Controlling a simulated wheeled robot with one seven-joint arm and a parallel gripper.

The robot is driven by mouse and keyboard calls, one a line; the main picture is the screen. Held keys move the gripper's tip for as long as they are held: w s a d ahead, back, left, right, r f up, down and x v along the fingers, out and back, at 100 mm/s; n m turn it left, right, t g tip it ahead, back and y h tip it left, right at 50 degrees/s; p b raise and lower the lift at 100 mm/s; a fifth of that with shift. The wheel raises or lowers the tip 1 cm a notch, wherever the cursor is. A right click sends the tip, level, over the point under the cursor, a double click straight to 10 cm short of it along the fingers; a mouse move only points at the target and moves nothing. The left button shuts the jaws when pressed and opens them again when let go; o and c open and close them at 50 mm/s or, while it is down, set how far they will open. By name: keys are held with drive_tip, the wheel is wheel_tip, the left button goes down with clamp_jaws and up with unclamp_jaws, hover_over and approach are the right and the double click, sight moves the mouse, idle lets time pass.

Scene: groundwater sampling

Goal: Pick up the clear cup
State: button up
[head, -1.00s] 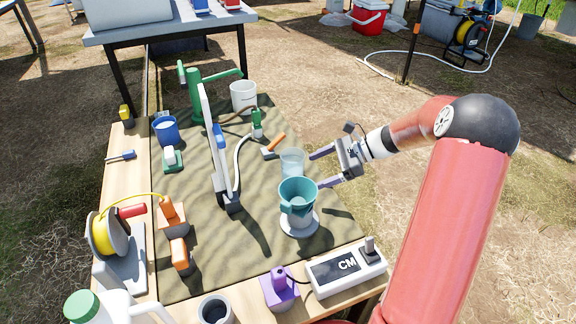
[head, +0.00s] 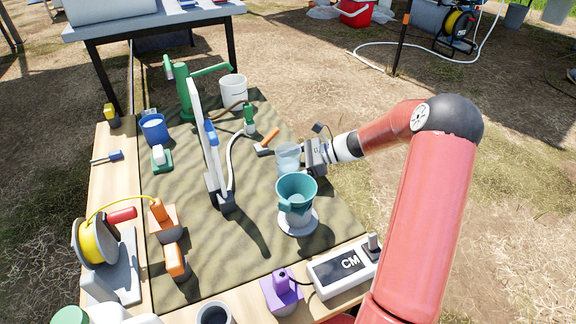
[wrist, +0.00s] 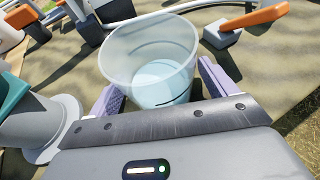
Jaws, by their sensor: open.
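The clear cup (head: 288,158) is translucent with a pale blue tint and stands upright on the mat, behind the teal funnel. In the wrist view the cup (wrist: 150,62) sits between the two purple fingers of my gripper (wrist: 165,88). The fingers are open, one on each side of the cup, and a small gap shows at least on the right. In the head view my gripper (head: 300,158) reaches the cup from the right, and its fingers are mostly hidden there.
The teal funnel (head: 296,188) on its white stand (head: 298,222) is close in front of the cup. An orange-handled tool (head: 266,142) lies just behind and left. A hose stand (head: 212,165) rises further left. A meter marked CM (head: 343,268) sits at the front right.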

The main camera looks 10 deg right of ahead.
drive_tip(key=shift+c, duration=0.4)
drive_tip(key=c, duration=1)
drive_tip(key=shift+c, duration=0.2)
